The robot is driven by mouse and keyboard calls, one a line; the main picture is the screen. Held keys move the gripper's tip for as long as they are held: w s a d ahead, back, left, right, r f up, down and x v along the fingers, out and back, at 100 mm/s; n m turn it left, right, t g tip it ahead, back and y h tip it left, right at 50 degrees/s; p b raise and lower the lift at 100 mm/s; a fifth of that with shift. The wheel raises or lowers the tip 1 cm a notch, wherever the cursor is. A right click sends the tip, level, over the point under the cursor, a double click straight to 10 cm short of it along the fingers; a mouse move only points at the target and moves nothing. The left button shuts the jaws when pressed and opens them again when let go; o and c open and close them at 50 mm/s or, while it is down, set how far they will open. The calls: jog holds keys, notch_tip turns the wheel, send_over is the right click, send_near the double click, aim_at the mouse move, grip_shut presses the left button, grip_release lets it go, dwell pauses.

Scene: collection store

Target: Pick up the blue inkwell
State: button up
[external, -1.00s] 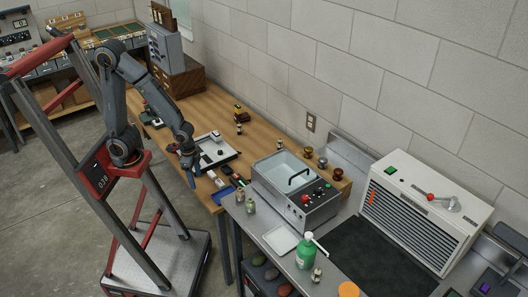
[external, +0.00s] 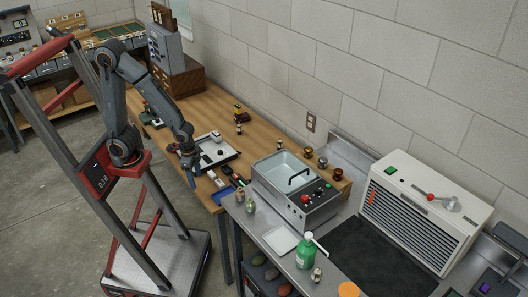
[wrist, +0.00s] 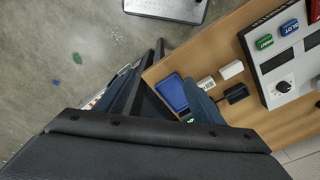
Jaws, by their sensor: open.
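I cannot make out a clear blue inkwell in any view. A flat blue rectangular piece, like a shallow tray, lies near the table corner in the wrist view (wrist: 171,93); it also shows in the external view (external: 221,196). My gripper (external: 191,182) hangs over the near edge of the wooden table, left of the blue piece. The dark wrist housing hides whatever lies below the blue piece in that view.
On the wooden table (external: 196,111), a white block (wrist: 231,69), a labelled white block (wrist: 207,83) and a black block (wrist: 236,93) lie close by. A switch panel (wrist: 287,58) sits further right. The steel bench with a basin (external: 282,172) adjoins the table.

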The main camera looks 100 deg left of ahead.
jog(key=shift+c, duration=0.9)
jog(key=w+a+f+n+b, duration=0.1)
jog(key=w+a, duration=0.4)
jog(key=w, duration=0.3)
jog(key=w+a+n+t, duration=0.1)
jog(key=w+a, duration=0.3)
jog(key=w, duration=0.4)
jog(key=w+a+f+n+b, duration=0.1)
jog(key=w+a+n, duration=0.1)
jog(key=w+a, duration=0.4)
jog(key=w+a+f+n+t+y+b, duration=0.1)
jog(key=w+a+f+n, duration=0.15)
jog(key=w+a, duration=0.7)
jog(key=w+a+f+n+t+y+b, duration=0.1)
jog(key=w+a+f+y, duration=0.15)
jog(key=w+a, duration=0.75)
jog(key=shift+h, duration=0.35)
jog(key=shift+s+a+f+p, duration=0.1)
jog(key=shift+a+f+p, duration=0.45)
jog(key=shift+f, duration=0.65)
jog(key=shift+s+a+f+p, duration=0.1)
jog(key=shift+a+f+p, duration=0.1)
jog(key=shift+a+f, duration=0.85)
jog(key=shift+s+a+f+p, duration=0.1)
jog(key=shift+a+f+p, duration=0.3)
jog(key=shift+f, duration=1)
jog(key=shift+c, duration=0.4)
jog(key=c, duration=1.1)
